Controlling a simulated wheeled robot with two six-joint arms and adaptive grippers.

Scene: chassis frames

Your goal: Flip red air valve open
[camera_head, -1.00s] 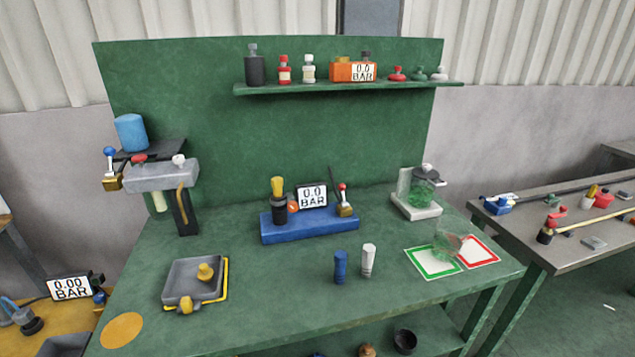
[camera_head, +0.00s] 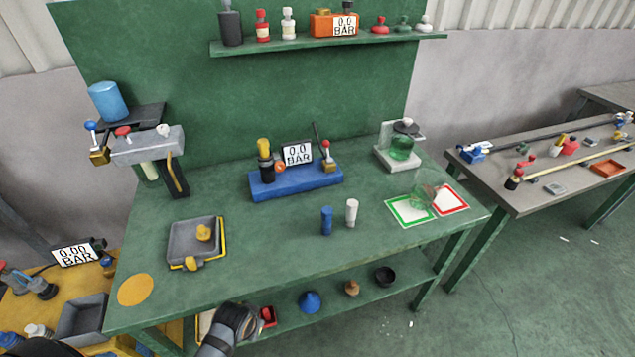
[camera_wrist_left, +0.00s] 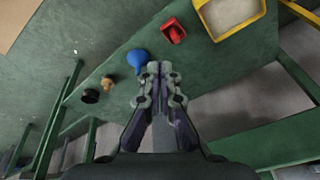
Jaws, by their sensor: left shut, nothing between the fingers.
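A red knob (camera_head: 123,131) sits on top of the grey manifold block at the upper left of the bench, between a blue-topped brass valve (camera_head: 90,140) and a white knob (camera_head: 162,130). Another brass valve (camera_head: 327,165) with a red ball tip stands at the right end of the blue base in mid-bench. I cannot tell which one is the air valve. My left arm shows low in the head view, at the bench's front edge, far from both. In the left wrist view my left gripper (camera_wrist_left: 160,70) is shut and empty. My right gripper is out of view.
The blue base (camera_head: 297,184) carries a gauge reading 0.0 BAR. A blue cylinder (camera_head: 327,220) and a white one (camera_head: 351,212) stand before it. A grey tray (camera_head: 176,245) sits at left. The lower shelf holds a blue cone (camera_head: 310,301) and a black bowl (camera_head: 385,275).

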